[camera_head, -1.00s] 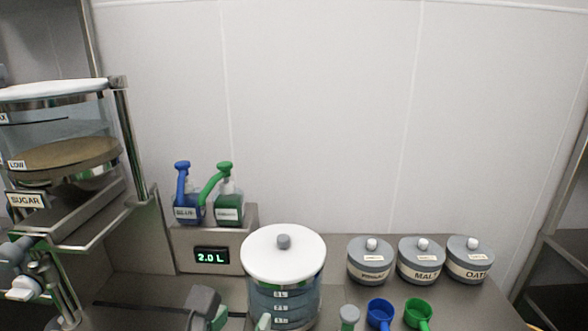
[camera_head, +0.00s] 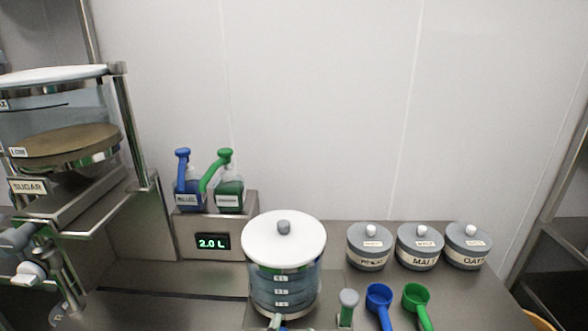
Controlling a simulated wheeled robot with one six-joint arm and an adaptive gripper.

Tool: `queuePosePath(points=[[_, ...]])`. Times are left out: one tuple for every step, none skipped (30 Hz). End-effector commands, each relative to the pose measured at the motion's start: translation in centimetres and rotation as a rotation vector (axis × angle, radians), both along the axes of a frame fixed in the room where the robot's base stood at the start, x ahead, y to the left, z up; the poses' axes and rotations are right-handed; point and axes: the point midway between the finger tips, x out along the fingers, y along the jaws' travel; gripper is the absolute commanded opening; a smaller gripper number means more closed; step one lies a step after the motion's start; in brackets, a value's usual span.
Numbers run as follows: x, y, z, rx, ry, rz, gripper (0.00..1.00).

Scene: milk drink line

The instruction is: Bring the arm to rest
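My gripper is not in view, and no part of my arm can be made out for sure. A clear jug (camera_head: 283,285) with a white lid (camera_head: 284,238) and grey knob stands upright on the steel counter in the lower middle. It holds bluish liquid behind level marks. A steel unit with a display (camera_head: 212,242) reading 2.0 L stands behind it to the left. Whether my gripper holds anything cannot be told.
A sugar dispenser (camera_head: 62,148) stands at left on a metal frame. A blue pump bottle (camera_head: 188,200) and a green pump bottle (camera_head: 229,196) sit on the display unit. Three lidded jars (camera_head: 417,252), a blue scoop (camera_head: 379,299) and a green scoop (camera_head: 416,298) are at right.

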Motion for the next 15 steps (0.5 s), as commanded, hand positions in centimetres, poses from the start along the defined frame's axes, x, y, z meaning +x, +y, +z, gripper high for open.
queuePosePath(points=[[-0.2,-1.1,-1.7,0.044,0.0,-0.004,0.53],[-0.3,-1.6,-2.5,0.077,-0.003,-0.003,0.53],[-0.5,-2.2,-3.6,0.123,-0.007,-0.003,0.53],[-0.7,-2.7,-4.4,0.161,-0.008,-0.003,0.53],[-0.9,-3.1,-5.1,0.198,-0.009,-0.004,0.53],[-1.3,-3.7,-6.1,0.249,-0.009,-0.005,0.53],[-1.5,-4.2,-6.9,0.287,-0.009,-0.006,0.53],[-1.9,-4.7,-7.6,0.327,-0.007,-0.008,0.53],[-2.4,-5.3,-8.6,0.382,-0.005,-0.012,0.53],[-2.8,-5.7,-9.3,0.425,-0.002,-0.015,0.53],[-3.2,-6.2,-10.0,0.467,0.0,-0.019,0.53],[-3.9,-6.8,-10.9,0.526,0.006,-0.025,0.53],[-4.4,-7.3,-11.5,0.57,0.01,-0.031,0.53],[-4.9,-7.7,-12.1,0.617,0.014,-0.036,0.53],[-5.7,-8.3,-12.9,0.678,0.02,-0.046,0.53]])
